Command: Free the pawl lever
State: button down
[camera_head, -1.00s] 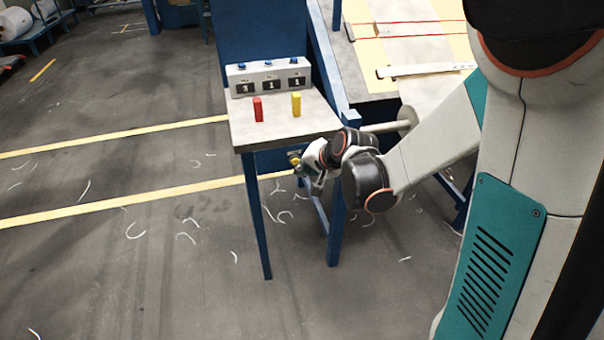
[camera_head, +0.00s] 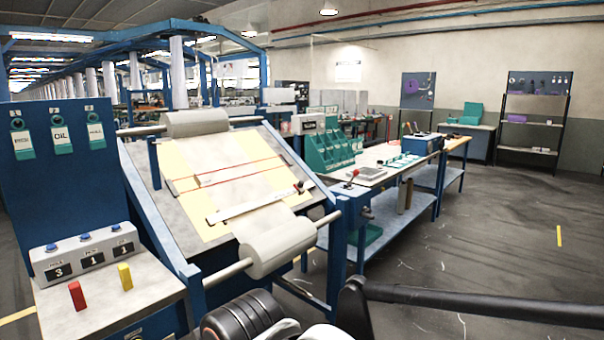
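I cannot pick out the pawl lever for certain. A small lever with a red knob (camera_head: 352,178) stands at the near left corner of the workbench, right of the inclined cloth table. A small grey fitting (camera_head: 367,213) sits below it on the bench side. The front cloth roller (camera_head: 278,247) lies across the lower edge of the inclined table, its shaft sticking out at both ends. Dark and white parts of my arm show at the bottom edge. My gripper's fingertips cannot be seen.
A control stand (camera_head: 150,282) at lower left carries counters, a red block (camera_head: 77,295) and a yellow block (camera_head: 125,276). A black bar (camera_head: 480,306) crosses the lower right foreground. The workbench (camera_head: 400,172) holds green bins (camera_head: 330,150). Open floor lies at right.

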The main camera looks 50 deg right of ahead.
aim_at(356, 172)
jog(key=z, duration=1.85)
